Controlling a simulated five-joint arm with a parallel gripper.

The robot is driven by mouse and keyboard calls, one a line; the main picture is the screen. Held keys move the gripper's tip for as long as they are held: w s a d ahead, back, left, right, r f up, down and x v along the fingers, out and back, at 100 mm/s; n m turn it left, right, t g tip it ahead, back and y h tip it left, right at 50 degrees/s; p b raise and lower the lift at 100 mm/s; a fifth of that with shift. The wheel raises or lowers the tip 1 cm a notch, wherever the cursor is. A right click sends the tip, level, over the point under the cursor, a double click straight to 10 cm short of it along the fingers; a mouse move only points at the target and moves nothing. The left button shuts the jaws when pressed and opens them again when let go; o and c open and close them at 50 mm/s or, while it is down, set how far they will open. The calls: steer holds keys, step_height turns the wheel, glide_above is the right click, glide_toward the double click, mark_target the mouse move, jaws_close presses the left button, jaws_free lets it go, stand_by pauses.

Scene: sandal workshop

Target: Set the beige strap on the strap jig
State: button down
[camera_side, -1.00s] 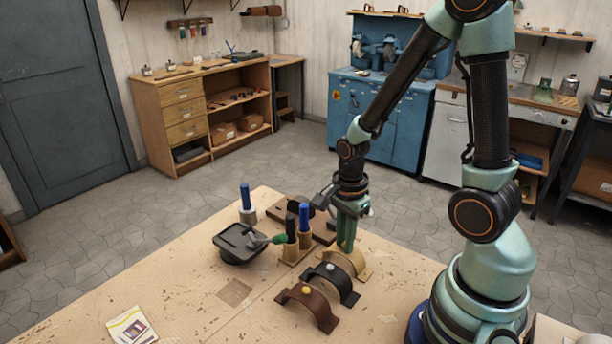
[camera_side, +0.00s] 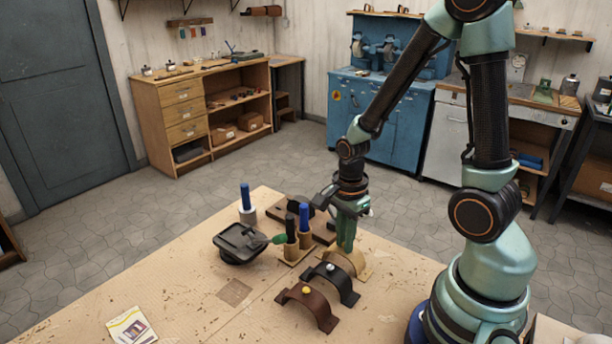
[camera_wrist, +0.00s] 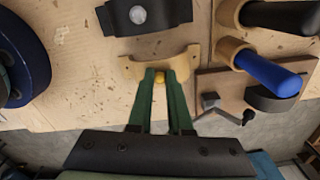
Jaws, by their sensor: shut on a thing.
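The beige strap (camera_side: 357,266) is a curved band standing like an arch on the tabletop, at the far end of a row of straps. In the wrist view the beige strap (camera_wrist: 132,68) has a yellow knob on top. My gripper (camera_side: 345,250) reaches straight down to this strap. In the wrist view the green fingers of my gripper (camera_wrist: 159,76) are shut on the knob. My gripper partly hides the board in the side view.
A black strap (camera_side: 340,284) and a brown strap (camera_side: 315,308) stand close by in the same row. Upright blue- and black-handled tools (camera_side: 304,217) stand in a wooden holder. The near tabletop is mostly clear.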

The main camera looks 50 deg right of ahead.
steer(key=shift+r, duration=0.15)
stand_by(0.3)
step_height(320, 180, up, 19)
glide_above(300, 199)
steer(key=a, duration=0.4)
step_height(300, 199, down, 2)
step_height(300, 199, down, 14)
steer(key=shift+r, duration=0.15)
steer(key=shift+d+f, duration=0.25)
steer(key=shift+d, duration=0.4)
steer(key=shift+d+f, duration=0.2)
steer(key=shift+d, duration=0.5)
steer(key=shift+d+f, duration=0.25)
steer(key=shift+d, duration=0.4)
steer(key=shift+f, duration=0.1)
